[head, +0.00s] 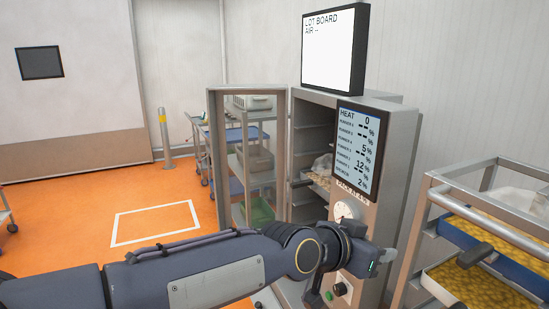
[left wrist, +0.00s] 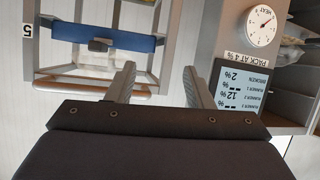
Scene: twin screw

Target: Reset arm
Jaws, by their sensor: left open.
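My left arm reaches in from the left across the lower part of the head view. Its gripper (head: 384,262) is in front of the steel cabinet's control column, below the dial (head: 344,211) and near the green button (head: 329,296). In the left wrist view the gripper's two fingers (left wrist: 160,84) stand apart with nothing between them. That view is upside down and shows the dial (left wrist: 261,26) and part of the readout panel (left wrist: 239,88) beyond the fingers. I cannot tell whether the gripper touches the column. My right gripper does not show.
The steel cabinet (head: 392,200) has its glass door (head: 240,150) open to the left. A rack (head: 440,200) with trays of yellow pieces stands close on the right. A lot board (head: 333,50) sits on top. Orange floor (head: 60,220) is open at left.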

